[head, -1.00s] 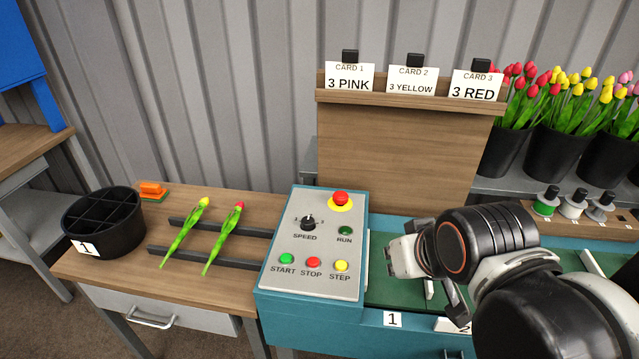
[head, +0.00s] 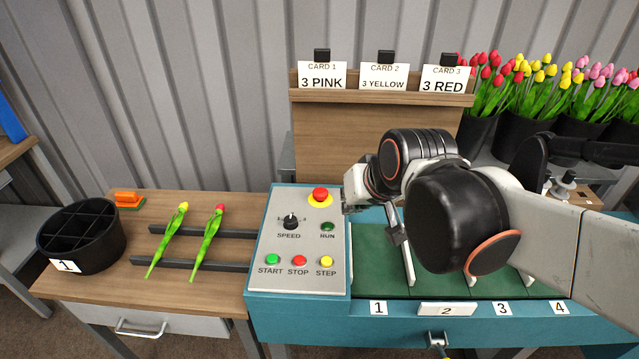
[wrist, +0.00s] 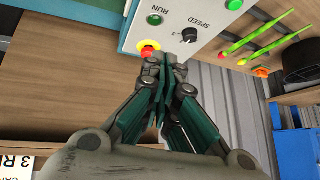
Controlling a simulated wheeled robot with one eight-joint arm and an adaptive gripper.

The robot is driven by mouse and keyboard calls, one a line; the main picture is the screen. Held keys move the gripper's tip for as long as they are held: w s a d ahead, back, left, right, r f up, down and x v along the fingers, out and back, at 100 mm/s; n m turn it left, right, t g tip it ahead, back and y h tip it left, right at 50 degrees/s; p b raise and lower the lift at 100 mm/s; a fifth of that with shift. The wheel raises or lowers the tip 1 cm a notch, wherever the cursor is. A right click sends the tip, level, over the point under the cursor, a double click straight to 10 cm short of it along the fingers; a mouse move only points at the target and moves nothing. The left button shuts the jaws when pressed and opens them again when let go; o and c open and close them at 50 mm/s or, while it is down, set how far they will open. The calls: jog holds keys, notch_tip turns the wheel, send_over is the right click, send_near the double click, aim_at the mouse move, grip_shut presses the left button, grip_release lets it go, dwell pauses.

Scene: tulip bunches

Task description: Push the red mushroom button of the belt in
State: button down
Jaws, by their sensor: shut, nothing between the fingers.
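The red mushroom button (head: 319,194) stands on a yellow ring at the top of the grey control panel (head: 310,240), which is set on the blue-green belt housing. It looks raised. In the wrist view the red button (wrist: 148,50) shows just left of my fingertips, partly hidden by them. My gripper (wrist: 165,68) is shut and empty, its fingers pressed together. I cannot tell whether the fingers touch the button.
The panel also has a speed knob (head: 290,221), a green RUN lamp (head: 326,227), and START, STOP and STEP buttons. The card board (head: 360,140) rises behind the belt. Two tulips (head: 207,243) lie on rails at left, beside a black bucket (head: 82,238).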

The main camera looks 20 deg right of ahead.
jog(key=w+r+m+y+p, duration=0.15)
jog(key=w+p, duration=0.35)
jog(key=w, duration=0.9)
jog(key=m+t+p, duration=0.1)
jog(key=m+p, duration=0.2)
jog(key=p, duration=0.1)
send_over(323, 190)
notch_tip(323, 190, down, 6)
jog(key=shift+d+n+y, duration=0.1)
jog(key=shift+n+y, duration=0.15)
notch_tip(323, 190, down, 9)
jog(key=b, duration=0.6)
jog(key=shift+r, duration=0.15)
jog(key=shift+b, duration=0.35)
jog(key=shift+f+b, duration=0.35)
jog(key=shift+f, duration=0.05)
